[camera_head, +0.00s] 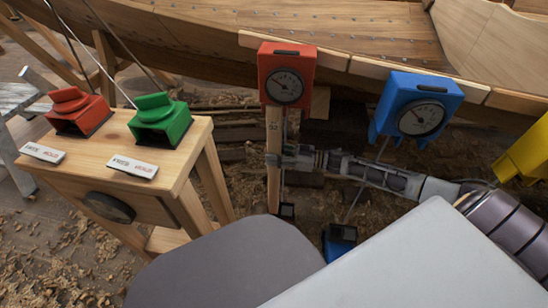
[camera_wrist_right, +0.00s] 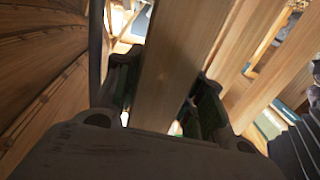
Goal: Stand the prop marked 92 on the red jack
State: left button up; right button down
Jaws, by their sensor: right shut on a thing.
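A wooden prop (camera_head: 273,185) is upright below the red gauge box (camera_head: 286,75), which overlaps its top in the head view. In the right wrist view the prop (camera_wrist_right: 178,70) runs between the two fingers (camera_wrist_right: 160,100). A small dark block (camera_head: 287,210) shows beside its lower end; I cannot tell whether they touch. No red jack can be made out; my grey body hides part of the floor. My left gripper is out of view.
A blue gauge box (camera_head: 416,105) hangs on the hull's edge, with a blue jack (camera_head: 340,240) on the floor below. A yellow box (camera_head: 525,155) is at right. A wooden stand (camera_head: 180,185) at left carries red (camera_head: 78,112) and green (camera_head: 158,122) housings. Shavings litter the floor.

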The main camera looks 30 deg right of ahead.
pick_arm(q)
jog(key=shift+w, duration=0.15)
pick_arm(e)
jog(key=shift+w+d+r, duration=0.15)
jog(key=shift+w, duration=0.05)
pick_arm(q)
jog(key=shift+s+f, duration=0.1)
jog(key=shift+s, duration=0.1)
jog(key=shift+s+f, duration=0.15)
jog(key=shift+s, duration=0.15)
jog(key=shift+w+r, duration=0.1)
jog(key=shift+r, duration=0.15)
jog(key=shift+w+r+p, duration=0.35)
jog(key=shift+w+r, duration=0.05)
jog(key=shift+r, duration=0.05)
pick_arm(e)
jog(key=shift+d, duration=0.15)
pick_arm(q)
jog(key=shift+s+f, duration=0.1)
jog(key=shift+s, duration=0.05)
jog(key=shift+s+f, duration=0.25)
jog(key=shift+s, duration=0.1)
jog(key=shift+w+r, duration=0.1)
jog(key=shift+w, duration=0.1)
pick_arm(e)
jog(key=shift+f, duration=0.25)
